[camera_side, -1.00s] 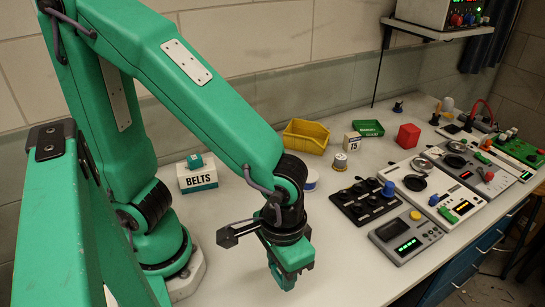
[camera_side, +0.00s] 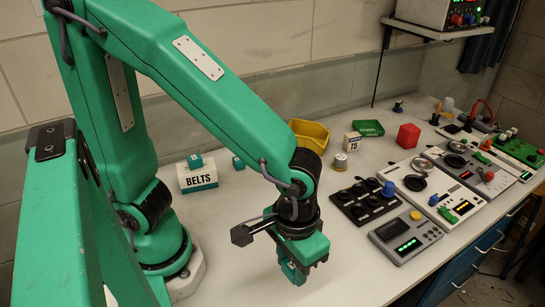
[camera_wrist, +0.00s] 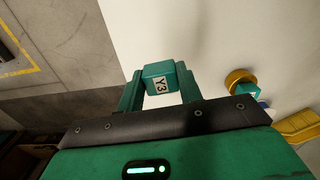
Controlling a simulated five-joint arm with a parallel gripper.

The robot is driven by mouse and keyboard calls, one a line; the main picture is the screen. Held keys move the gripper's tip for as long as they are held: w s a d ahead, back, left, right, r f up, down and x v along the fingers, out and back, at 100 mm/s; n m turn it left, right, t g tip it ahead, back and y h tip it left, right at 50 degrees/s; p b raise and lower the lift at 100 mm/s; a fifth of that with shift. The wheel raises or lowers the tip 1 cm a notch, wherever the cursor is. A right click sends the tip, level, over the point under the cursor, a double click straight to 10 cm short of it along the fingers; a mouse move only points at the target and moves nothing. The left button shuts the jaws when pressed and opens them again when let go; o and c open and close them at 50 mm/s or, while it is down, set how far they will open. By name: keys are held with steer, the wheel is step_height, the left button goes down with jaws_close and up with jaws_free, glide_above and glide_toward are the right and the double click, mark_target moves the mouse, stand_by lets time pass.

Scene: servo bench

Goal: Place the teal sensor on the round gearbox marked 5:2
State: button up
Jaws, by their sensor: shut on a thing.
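My gripper (camera_side: 293,262) is low over the front of the white bench, shut on a teal sensor (camera_wrist: 160,84). In the wrist view the sensor is a small teal block with a white label, which seems to read Y3, between the two fingers. A round gold part (camera_wrist: 238,77) with another labelled teal block (camera_wrist: 247,90) by it shows right of the gripper in the wrist view. I cannot read 5:2 on any part, so I cannot tell which is the named gearbox. A round metallic part (camera_side: 340,161) stands behind and right of my gripper in the side view.
A BELTS box (camera_side: 198,178) has a teal block (camera_side: 194,161) on top. Another teal block (camera_side: 238,163) is near it. A yellow bin (camera_side: 312,133), green tray (camera_side: 368,127) and red block (camera_side: 408,136) stand farther back. Panels (camera_side: 406,237) fill the right side. Bench around my gripper looks clear.

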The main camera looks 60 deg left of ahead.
steer(key=w+r+n, duration=0.2)
steer(key=w+n, duration=0.3)
steer(key=w, duration=0.6)
steer(key=n, duration=1.2)
glide_above(342, 157)
step_height(342, 157, down, 5)
steer(key=shift+d, duration=0.1)
steer(key=shift+f, duration=2)
steer(key=shift+f, duration=0.15)
steer(key=o, duration=1)
steer(key=shift+c, duration=0.2)
